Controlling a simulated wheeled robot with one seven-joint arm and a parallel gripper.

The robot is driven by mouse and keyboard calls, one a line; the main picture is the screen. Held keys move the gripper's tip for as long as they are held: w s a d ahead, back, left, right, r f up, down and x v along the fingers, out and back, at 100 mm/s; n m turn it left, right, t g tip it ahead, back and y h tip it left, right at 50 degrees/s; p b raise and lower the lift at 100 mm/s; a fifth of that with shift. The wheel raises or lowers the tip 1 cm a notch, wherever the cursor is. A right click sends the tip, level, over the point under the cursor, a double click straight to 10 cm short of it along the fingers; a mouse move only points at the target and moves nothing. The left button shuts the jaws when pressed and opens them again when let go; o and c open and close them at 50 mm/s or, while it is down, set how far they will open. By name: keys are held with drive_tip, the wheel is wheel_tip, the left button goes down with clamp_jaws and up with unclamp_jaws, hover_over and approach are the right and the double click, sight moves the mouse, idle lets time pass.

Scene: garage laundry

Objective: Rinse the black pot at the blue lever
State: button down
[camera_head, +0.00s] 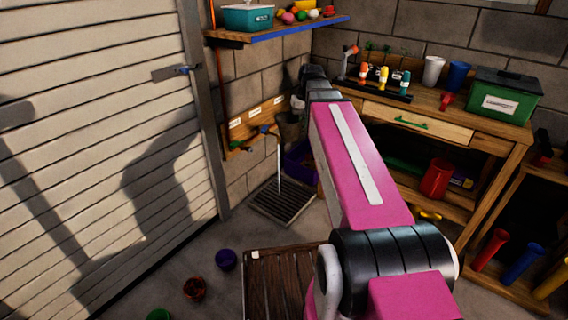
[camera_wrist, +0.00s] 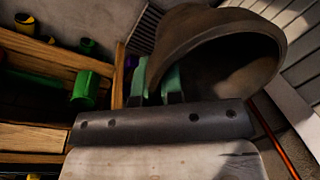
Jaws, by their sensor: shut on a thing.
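My gripper (camera_wrist: 165,82) shows its teal fingers in the wrist view, shut on the rim of the dark pot (camera_wrist: 195,35). The pot is tilted, its open mouth facing lower right in that view, and its inside is shaded. In the head view my arm hides most of the gripper and pot near the wall. The blue lever (camera_head: 265,130) is on the tap at the wooden wall board. A thin pale stream (camera_head: 279,165), apparently water, falls from its spout to the floor grate (camera_head: 271,213). The pot is not visibly under the stream.
A green-handled tap (camera_head: 241,148) is left of the blue lever. A purple bin (camera_head: 299,160) stands behind the grate. A workbench (camera_head: 440,118) is at right, a metal shutter door (camera_head: 90,120) at left. Small pots and a wooden slatted platform (camera_head: 280,270) are on the floor.

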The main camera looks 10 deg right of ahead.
drive_tip(key=shift+d, duration=0.3)
drive_tip(key=shift+a, duration=0.2)
drive_tip(key=shift+a, duration=0.4)
drive_tip(key=shift+d, duration=0.25)
drive_tip(key=shift+d, duration=0.35)
drive_tip(key=shift+a, duration=0.1)
idle(0.3)
drive_tip(key=shift+a, duration=0.5)
drive_tip(key=shift+d, duration=0.2)
drive_tip(key=shift+d, duration=0.4)
